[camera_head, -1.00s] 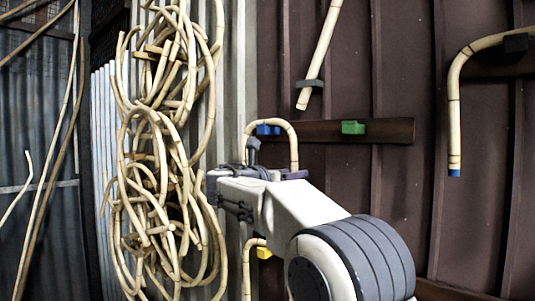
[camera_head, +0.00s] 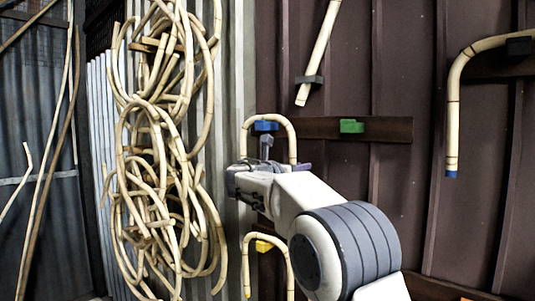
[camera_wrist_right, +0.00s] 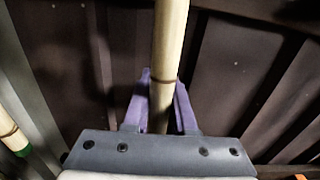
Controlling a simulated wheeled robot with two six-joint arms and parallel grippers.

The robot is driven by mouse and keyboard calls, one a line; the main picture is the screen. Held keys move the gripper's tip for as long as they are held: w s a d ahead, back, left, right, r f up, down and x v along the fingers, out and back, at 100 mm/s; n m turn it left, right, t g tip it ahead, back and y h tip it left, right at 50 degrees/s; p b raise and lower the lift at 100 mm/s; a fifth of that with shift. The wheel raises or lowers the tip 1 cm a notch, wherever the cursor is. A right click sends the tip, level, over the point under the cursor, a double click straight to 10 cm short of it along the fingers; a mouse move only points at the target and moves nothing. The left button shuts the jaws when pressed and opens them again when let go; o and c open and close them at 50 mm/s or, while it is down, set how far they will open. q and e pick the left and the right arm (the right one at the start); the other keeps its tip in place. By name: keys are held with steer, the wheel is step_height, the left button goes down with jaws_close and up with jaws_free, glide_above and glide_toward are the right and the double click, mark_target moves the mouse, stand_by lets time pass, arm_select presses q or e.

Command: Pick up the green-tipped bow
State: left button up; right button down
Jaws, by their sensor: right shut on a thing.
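A pale arched bow (camera_head: 291,133) hangs around the blue peg (camera_head: 265,125) on the dark wall board. My right gripper (camera_head: 300,168) is at the lower part of its right leg. In the right wrist view, the purple fingers of my right gripper (camera_wrist_right: 161,100) are shut on a pale cane (camera_wrist_right: 170,40) that runs up between them. A second pale cane end (camera_wrist_right: 10,130) with a green tip (camera_wrist_right: 23,151) shows at that view's left edge. In the head view my wrist hides the bow's lower left end. My left gripper is not in view.
A green peg (camera_head: 351,126) on the same board is empty. A second arched bow (camera_head: 288,265) hangs below at a yellow peg (camera_head: 263,246). A blue-tipped bent cane (camera_head: 453,120) hangs at the right. Tangled cane coils (camera_head: 165,150) hang at the left.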

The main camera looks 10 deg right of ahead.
mark_target(290, 157)
steer(key=shift+r, duration=0.15)
step_height(290, 157, up, 3)
steer(key=shift+r, duration=0.1)
steer(key=b+v, duration=0.2)
steer(key=v, duration=0.2)
steer(key=b+v, duration=0.2)
steer(key=v, duration=0.2)
steer(key=shift+a+f, duration=0.1)
steer(key=shift+f, duration=0.1)
steer(key=b+v, duration=0.2)
steer(key=v, duration=0.8)
steer(key=shift+r, duration=0.2)
steer(key=shift+f, duration=0.1)
